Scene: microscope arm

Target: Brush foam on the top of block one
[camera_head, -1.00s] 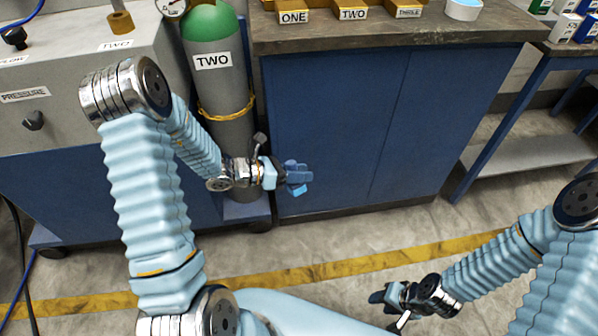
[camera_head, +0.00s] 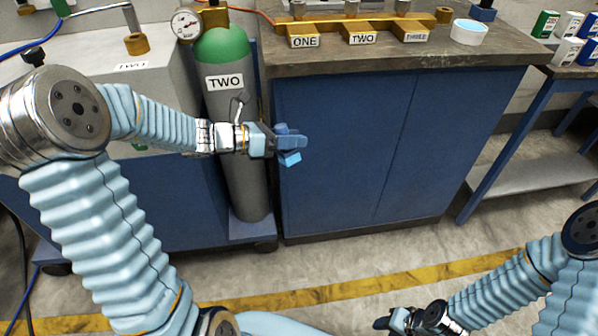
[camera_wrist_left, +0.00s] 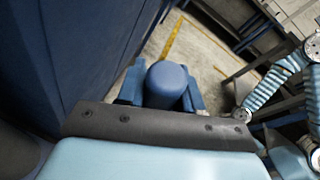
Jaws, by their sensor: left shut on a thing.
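The brass block labelled ONE (camera_head: 303,37) is at the left end of a row on the bench top. My left gripper (camera_head: 287,140) is in front of the blue cabinet, below the bench top and below block one. It is shut on a blue brush (camera_wrist_left: 166,84), whose rounded end shows between the fingers in the left wrist view. A light blue piece (camera_head: 290,159) shows under the fingers in the head view. A white cup with light blue contents (camera_head: 469,31) stands right of the blocks. My right gripper (camera_head: 393,321) is low at the bottom edge; its finger gap is unclear.
Blocks TWO (camera_head: 362,38) and THREE (camera_head: 414,36) stand beside block one on the bench (camera_head: 430,58). A grey cylinder with a green top (camera_head: 222,85) and a gauge (camera_head: 187,24) stands left of the cabinet. Bottles (camera_head: 568,50) sit at the far right.

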